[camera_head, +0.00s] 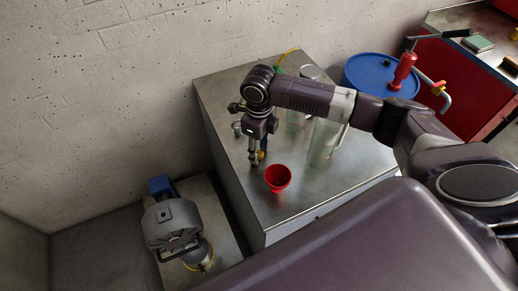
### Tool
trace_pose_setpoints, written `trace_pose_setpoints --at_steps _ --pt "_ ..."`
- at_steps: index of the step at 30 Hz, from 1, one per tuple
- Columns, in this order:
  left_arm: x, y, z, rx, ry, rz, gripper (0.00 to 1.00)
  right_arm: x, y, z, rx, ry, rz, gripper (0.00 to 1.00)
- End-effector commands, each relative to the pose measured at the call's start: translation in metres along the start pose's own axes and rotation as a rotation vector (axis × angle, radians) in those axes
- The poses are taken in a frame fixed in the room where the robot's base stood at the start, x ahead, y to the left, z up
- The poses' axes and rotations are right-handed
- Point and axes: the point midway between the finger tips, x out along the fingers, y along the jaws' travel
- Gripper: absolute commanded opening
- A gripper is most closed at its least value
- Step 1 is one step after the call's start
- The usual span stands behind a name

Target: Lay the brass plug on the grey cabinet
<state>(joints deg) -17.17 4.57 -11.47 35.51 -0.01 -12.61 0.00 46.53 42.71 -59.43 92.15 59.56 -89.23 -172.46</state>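The grey cabinet (318,192) stands in the middle of the view with a bare metal top. My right gripper (254,164) points down over the left part of that top, low and close to the surface. A small yellow, brass-like piece (262,155) shows just right of its fingertips; it is too small to tell whether it is the brass plug, or whether it touches the gripper or the top. The fingers look close together, but their gap cannot be made out. My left gripper is out of view.
A red cup (278,178) stands right of the gripper. A tall clear glass vessel (323,145) stands farther right, partly behind my arm. A blue drum (365,72) with a red pump (403,70) is behind. A grey machine (172,222) sits at lower left. The cabinet's front right top is clear.

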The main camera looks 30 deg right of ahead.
Motion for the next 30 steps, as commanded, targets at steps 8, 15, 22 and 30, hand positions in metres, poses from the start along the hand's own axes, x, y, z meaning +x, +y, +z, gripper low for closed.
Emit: trace_pose_setpoints --at_steps 8,15,22,30 --pt "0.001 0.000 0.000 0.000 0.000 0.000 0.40 -0.013 -0.001 0.001 -0.001 -0.002 -0.001 0.38" --pt "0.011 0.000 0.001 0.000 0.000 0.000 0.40 -0.061 -0.001 0.001 -0.001 -0.005 -0.002 0.38" --pt "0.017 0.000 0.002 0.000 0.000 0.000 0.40 -0.105 -0.001 0.001 -0.001 -0.003 -0.002 0.38" --pt "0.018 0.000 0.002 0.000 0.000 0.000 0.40 -0.123 0.000 0.000 0.000 0.000 0.000 0.38"
